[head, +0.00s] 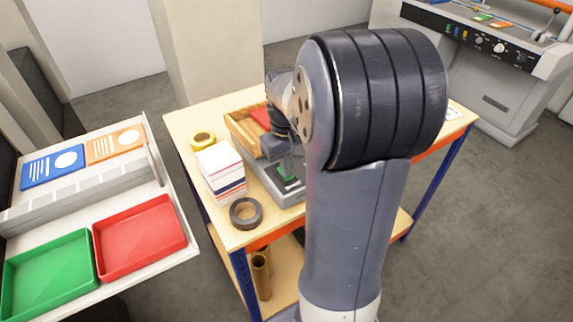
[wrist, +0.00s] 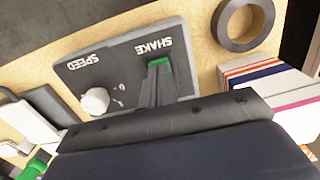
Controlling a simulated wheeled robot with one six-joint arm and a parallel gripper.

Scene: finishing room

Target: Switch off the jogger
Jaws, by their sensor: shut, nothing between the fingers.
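The jogger is a grey box with a wooden tray on top, on the table in the head view (head: 290,195), partly hidden by my arm. Its grey front panel (wrist: 120,60) fills the middle of the wrist view, upside down, with the labels SHAKE and SPEED. A green switch (wrist: 161,64) sits by SHAKE, and a white knob (wrist: 95,101) by SPEED. My gripper (wrist: 157,75) is shut and empty, its fingertips right at the green switch and covering part of it. I cannot tell whether they press it.
A stack of paper pads (head: 221,172), a dark tape roll (head: 246,213) and a yellow roll (head: 203,140) stand left of the jogger on the wooden table (head: 183,127). A white side table with green (head: 50,275) and red trays (head: 140,237) is at left. A large machine (head: 490,60) stands back right.

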